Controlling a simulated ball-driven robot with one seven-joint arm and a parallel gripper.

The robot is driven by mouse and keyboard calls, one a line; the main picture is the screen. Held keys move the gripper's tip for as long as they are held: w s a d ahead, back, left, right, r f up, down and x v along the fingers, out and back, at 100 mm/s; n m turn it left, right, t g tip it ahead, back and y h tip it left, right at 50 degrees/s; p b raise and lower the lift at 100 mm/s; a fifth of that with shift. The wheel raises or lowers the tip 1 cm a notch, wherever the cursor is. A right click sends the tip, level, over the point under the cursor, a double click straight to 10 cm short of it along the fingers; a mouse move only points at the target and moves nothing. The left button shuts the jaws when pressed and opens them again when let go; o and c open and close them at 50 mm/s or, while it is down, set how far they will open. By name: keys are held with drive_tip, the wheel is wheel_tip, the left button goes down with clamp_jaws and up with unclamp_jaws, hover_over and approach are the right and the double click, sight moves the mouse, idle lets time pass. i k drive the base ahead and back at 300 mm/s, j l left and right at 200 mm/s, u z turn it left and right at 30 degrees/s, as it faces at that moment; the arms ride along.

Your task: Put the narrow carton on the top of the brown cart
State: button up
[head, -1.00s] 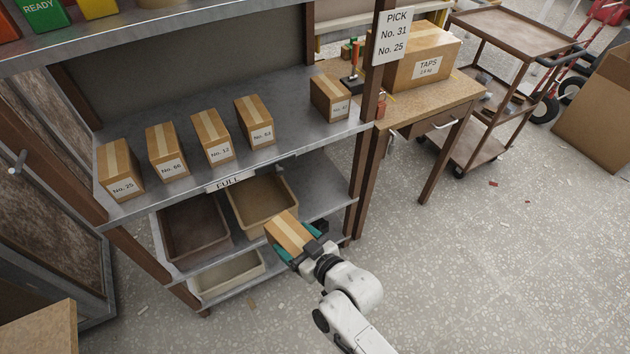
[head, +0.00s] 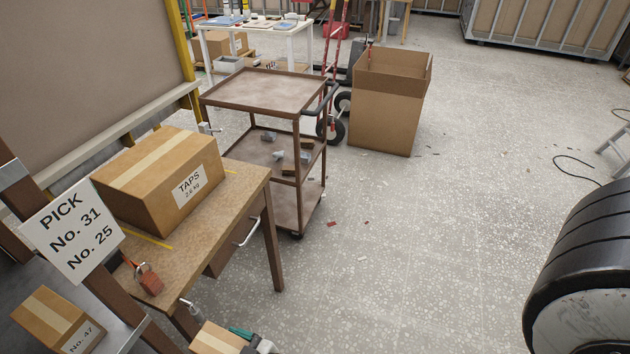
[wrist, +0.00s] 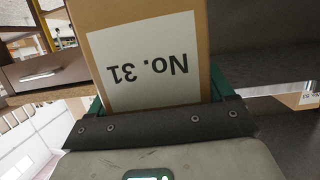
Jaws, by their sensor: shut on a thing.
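A narrow carton (head: 213,340) with pale tape shows at the bottom edge of the head view, partly cut off. My gripper (head: 243,338), with green fingers, is shut on it. In the wrist view the carton (wrist: 203,60) fills the middle, with an upside-down "No. 31" label, between the fingers of my gripper (wrist: 160,102). The brown cart (head: 270,90) stands beyond the wooden table, up and to the right of the held carton. Its top tray is bare; its middle shelf holds several small grey and brown items.
A wooden table (head: 250,178) with a large TAPS carton (head: 160,180) stands between the shelf and the cart. A No. 47 carton (head: 60,320) sits at lower left, near a PICK sign (head: 70,230). A tall open box (head: 385,115) stands right of the cart. Floor (head: 400,250) is mostly clear.

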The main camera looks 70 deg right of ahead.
sight(262, 100)
drive_tip(key=i+l+z, duration=0.2)
drive_tip(key=l, duration=0.15)
drive_tip(key=i+l+z, duration=0.1)
drive_tip(key=l+z, duration=0.15)
drive_tip(key=i+l+z, duration=0.2)
drive_tip(key=l, duration=0.15)
drive_tip(key=i+l, duration=0.5)
drive_tip(key=i, duration=0.1)
